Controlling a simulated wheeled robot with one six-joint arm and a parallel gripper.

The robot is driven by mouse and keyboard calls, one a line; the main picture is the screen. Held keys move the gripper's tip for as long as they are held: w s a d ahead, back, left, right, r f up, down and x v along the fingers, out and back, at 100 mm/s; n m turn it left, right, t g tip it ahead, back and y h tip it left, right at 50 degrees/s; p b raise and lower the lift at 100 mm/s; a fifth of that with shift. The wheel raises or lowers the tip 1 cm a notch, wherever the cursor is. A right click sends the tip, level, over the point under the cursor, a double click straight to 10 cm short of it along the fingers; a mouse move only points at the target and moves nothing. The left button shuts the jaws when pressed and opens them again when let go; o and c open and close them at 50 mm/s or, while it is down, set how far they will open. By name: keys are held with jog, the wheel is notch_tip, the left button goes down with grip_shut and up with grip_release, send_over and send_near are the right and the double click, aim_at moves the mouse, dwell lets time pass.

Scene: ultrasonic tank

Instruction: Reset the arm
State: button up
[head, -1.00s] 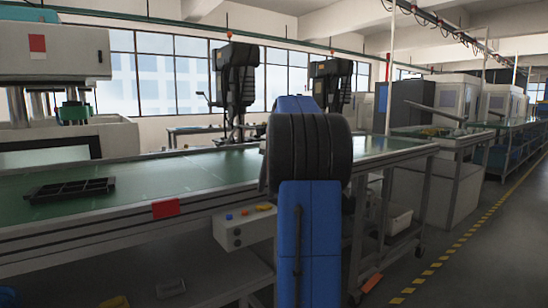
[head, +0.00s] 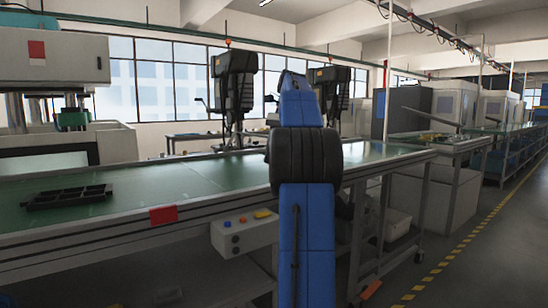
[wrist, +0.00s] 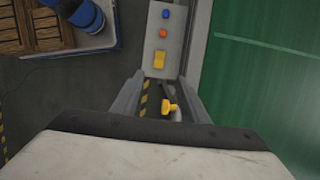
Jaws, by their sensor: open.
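My blue arm (head: 306,230) stands upright in the middle of the head view, with a black joint and a further blue link rising behind it. My gripper is hidden in the head view. In the wrist view my gripper (wrist: 160,92) is open, its two grey fingers apart. Nothing is held between them. Beyond the fingertips is a grey control box (wrist: 153,38) with a blue button, an orange-red button and a yellow switch. A small yellow part (wrist: 169,107) shows between the fingers; I cannot tell what it is.
A green-topped workbench (head: 210,170) runs across the head view, with a black compartment tray (head: 67,197) on its left. The control box (head: 246,237) is on its front side. A machine (head: 55,60) stands at left. A clear aisle with yellow floor marks runs at right.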

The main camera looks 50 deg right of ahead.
dwell(0.4)
jog(key=s+a+f+n+h, duration=0.1)
jog(key=a+f+n, duration=0.2)
jog(key=a, duration=0.6)
jog(key=s+a+f+n+t+h, duration=0.1)
jog(key=s+a+f+n, duration=0.2)
jog(key=a, duration=0.6)
jog(key=a+f+n, duration=0.4)
jog(key=a, duration=0.5)
jog(key=s+a+f+n+t, duration=0.1)
jog(key=s+a+f+n, duration=0.2)
jog(key=f, duration=0.4)
jog(key=s+a+f+n+t, duration=0.1)
jog(key=s+a+f+n, duration=0.3)
jog(key=s+a+f, duration=0.2)
jog(key=s+a+f+n+t+h, duration=0.1)
jog(key=s+a+f+n, duration=0.2)
jog(key=s+a+f, duration=0.2)
notch_tip(320, 180, down, 4)
jog(key=shift+s+f+n, duration=0.1)
jog(key=shift+s+n, duration=0.3)
jog(key=shift+s, duration=0.65)
